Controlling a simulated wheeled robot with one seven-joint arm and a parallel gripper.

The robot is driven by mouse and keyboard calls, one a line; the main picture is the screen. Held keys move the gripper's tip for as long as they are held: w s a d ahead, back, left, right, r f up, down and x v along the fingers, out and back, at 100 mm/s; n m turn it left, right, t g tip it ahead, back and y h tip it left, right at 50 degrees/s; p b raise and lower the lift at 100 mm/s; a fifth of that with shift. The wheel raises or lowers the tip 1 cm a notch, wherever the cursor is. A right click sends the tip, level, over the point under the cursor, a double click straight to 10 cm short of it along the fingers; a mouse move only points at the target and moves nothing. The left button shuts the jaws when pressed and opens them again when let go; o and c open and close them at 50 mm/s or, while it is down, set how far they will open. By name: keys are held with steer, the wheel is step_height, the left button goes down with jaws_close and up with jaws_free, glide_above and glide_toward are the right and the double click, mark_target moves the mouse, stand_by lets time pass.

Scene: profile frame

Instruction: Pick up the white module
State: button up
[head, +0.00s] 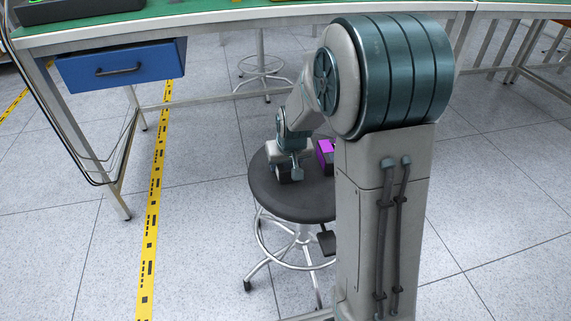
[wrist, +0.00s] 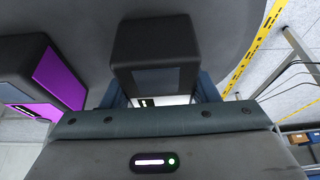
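A dark block-shaped module (wrist: 155,50) with a grey panel on its near face sits on the round dark stool seat (head: 290,203). A small white strip shows below the panel, so this may be the white module. My gripper (wrist: 160,86) is open, with one blue-grey finger on each side of this block. I cannot tell whether the fingers touch it. In the head view my gripper (head: 290,170) is low over the seat, and a dark block shows beneath it, mostly hidden.
A second dark module with a purple face (wrist: 60,78) stands close to the left in the wrist view; it also shows in the head view (head: 325,151), partly behind my arm. A workbench with a blue drawer (head: 120,66) stands behind. Yellow tape (head: 155,190) marks the floor.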

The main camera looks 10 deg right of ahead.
steer(key=shift+c, duration=1.3)
steer(key=shift+r, duration=0.2)
steer(key=shift+r+p, duration=0.3)
steer(key=shift+p, duration=0.05)
step_height(320, 180, up, 5)
steer(key=shift+w+f+p, duration=0.1)
steer(key=shift+f+p, duration=0.05)
steer(key=shift+p, duration=1.1)
steer(key=w+d+r+p, duration=0.3)
steer(key=w+d+r, duration=0.2)
steer(key=d, duration=0.5)
steer(key=shift+w+r, duration=0.25)
steer(key=shift+r, duration=0.2)
steer(key=shift+d, duration=0.1)
